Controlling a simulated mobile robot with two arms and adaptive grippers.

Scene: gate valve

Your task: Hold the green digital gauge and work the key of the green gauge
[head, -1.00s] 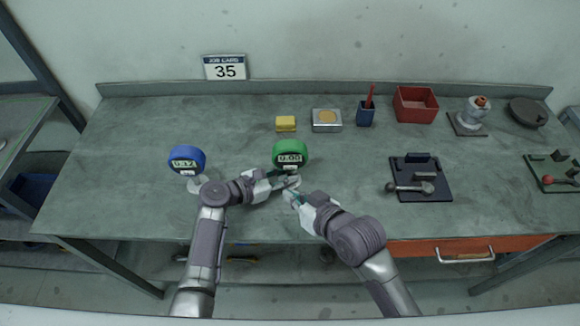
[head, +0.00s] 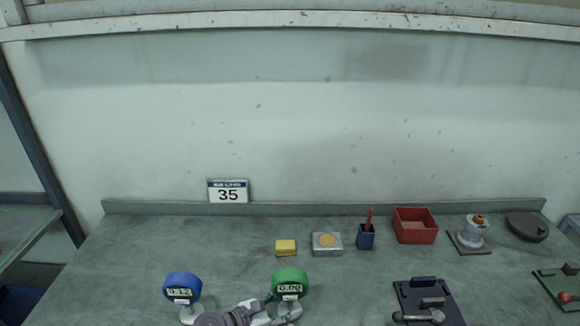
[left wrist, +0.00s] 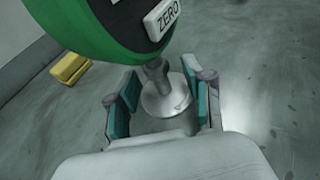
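The green digital gauge (head: 291,280) stands on the bench near the bottom of the head view, its display reading about 0.00. Its white ZERO key (left wrist: 163,18) shows at the top of the left wrist view, below the display. The gauge's stem (left wrist: 156,72) runs down to a round metal base (left wrist: 166,98). My left gripper (head: 266,309) is at the stem and base from the left. In the left wrist view its teal-padded fingers (left wrist: 160,103) are apart, one to each side of the base, with gaps showing. My right gripper is out of view.
A blue gauge (head: 182,287) stands to the left. Behind are a yellow block (head: 286,247), a metal box (head: 326,244), a blue pen cup (head: 366,238) and a red bin (head: 414,226). A dark clamp plate (head: 428,300) lies to the right.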

